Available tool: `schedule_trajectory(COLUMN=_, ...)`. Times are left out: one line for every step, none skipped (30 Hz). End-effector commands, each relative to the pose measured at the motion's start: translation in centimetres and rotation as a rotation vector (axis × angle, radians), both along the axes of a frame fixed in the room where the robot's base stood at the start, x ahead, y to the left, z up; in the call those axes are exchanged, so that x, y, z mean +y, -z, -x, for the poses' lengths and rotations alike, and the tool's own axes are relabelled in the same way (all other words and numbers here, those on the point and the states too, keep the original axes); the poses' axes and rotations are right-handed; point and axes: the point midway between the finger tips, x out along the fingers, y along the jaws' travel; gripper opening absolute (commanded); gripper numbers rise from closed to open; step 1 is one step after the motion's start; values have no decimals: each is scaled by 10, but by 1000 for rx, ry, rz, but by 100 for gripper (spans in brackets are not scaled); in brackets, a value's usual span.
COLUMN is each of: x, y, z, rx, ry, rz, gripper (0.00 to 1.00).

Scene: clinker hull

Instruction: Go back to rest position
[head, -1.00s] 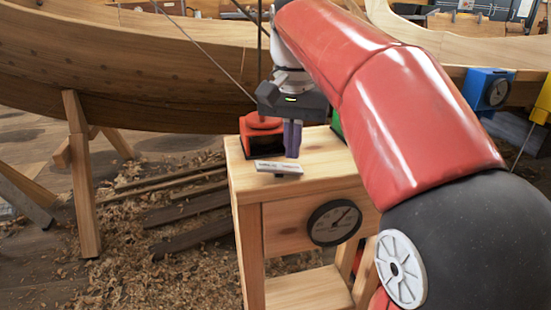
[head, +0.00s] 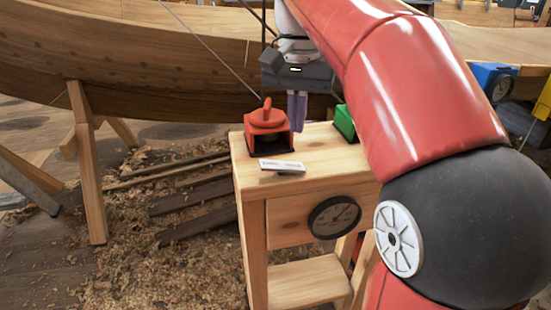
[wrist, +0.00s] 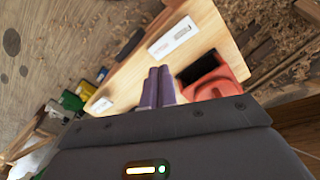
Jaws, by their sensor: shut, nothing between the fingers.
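My gripper (head: 297,106) hangs from my red arm above the back of a small wooden stand, with its purple fingers pointing down. In the wrist view the two fingers (wrist: 158,87) lie side by side, shut with nothing between them. The fingers look clear of the stand top and of the red object beside them.
A red, open-fronted object with a handle (head: 266,117) and a white label plate (head: 282,166) stand on the wooden stand (head: 330,160). A green object (head: 344,122) is partly hidden by my arm. A round dial (head: 334,217) is on its front. The wooden hull (head: 150,70) runs behind.

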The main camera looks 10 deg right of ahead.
Motion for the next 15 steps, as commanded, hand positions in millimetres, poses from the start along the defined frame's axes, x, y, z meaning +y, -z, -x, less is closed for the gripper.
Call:
schedule_trajectory(x=0, y=1, z=2, rx=-4, ry=-4, rz=0, gripper=0)
schedule_trajectory(x=0, y=2, z=4, rx=-9, ry=-9, rz=-1, gripper=0)
schedule_trajectory(x=-1, y=4, z=7, rx=-21, ry=-20, rz=-2, gripper=0)
schedule_trajectory(x=-1, y=7, z=11, rx=-32, ry=-33, rz=-3, gripper=0)
schedule_trajectory(x=-2, y=10, z=16, rx=-46, ry=-47, rz=-5, gripper=0)
schedule_trajectory(x=-2, y=17, z=24, rx=-70, ry=-73, rz=-6, gripper=0)
schedule_trajectory(x=-3, y=22, z=31, rx=-91, ry=-94, rz=-5, gripper=0)
schedule_trajectory(x=-3, y=29, z=38, rx=-114, ry=-117, rz=-5, gripper=0)
schedule_trajectory(x=-3, y=39, z=48, rx=-147, ry=-151, rz=-2, gripper=0)
schedule_trajectory(x=-3, y=48, z=57, rx=-172, ry=-178, rz=1, gripper=0)
schedule_trajectory(x=-3, y=57, z=65, rx=-200, ry=-206, rz=6, gripper=0)
schedule_trajectory(x=-3, y=69, z=75, rx=-234, ry=-242, rz=14, gripper=0)
schedule_trajectory(x=-2, y=79, z=84, rx=-258, ry=-269, rz=19, gripper=0)
schedule_trajectory(x=-2, y=90, z=91, rx=-283, ry=-296, rz=28, gripper=0)
schedule_trajectory(x=-2, y=104, z=102, rx=-314, ry=-329, rz=39, gripper=0)
